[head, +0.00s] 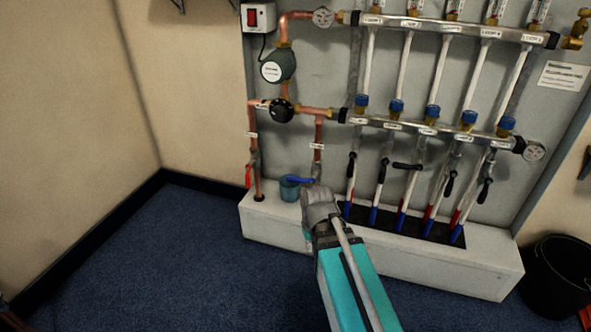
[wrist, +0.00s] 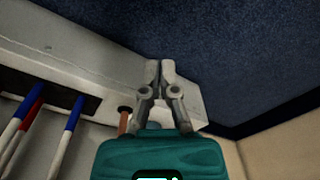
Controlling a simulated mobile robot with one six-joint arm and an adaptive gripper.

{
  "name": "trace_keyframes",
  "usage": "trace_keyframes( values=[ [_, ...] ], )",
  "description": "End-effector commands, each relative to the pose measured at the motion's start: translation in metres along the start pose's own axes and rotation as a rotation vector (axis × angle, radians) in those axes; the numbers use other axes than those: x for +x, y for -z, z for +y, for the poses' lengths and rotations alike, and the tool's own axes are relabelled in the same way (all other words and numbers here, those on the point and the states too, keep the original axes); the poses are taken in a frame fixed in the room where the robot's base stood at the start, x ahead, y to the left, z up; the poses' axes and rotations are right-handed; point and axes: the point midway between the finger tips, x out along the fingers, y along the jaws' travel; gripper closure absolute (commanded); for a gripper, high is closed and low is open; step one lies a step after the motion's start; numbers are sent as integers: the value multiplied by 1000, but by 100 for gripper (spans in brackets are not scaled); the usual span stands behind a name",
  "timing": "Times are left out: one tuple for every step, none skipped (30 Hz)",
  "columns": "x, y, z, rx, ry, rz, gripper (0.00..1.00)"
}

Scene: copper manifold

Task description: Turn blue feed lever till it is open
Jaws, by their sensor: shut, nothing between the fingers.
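The blue feed lever (head: 299,180) is in the head view, on the right-hand vertical copper pipe (head: 318,132) low on the manifold board. It lies roughly level and points left, across the pipe's line. My gripper (head: 313,190) is just below and in front of the lever's right end and hides the valve body and the pipe's lower part. I cannot tell whether it touches the lever. In the wrist view my gripper (wrist: 160,66) is shut and empty, its fingertips together over the white plinth. The blue lever cannot be made out in that view.
A red lever (head: 248,176) hangs on the left pipe. Several loop pipes with black levers stand close on the right. A black bucket (head: 556,280) is on the floor.

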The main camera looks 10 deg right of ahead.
Motion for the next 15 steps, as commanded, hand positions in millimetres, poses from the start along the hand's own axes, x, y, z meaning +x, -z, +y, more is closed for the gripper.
trace_keyframes(
  values=[
    [-17,12,1,-29,6,7,100],
    [-22,17,2,-51,9,12,100],
    [-29,24,2,-80,15,20,100],
    [-34,29,3,-103,19,25,100],
    [-40,35,4,-125,22,31,100],
    [-47,42,4,-156,27,38,100],
    [-52,47,5,-178,30,44,100],
    [-58,52,6,-201,33,50,100],
    [-64,59,7,-231,38,58,100],
    [-70,65,7,-254,40,65,100],
    [-75,70,8,-277,43,71,100],
    [-82,77,9,-307,46,79,100],
    [-87,82,10,-329,48,85,100],
    [-93,87,11,-351,51,92,100],
    [-100,94,12,-381,54,101,100]
  ],
)
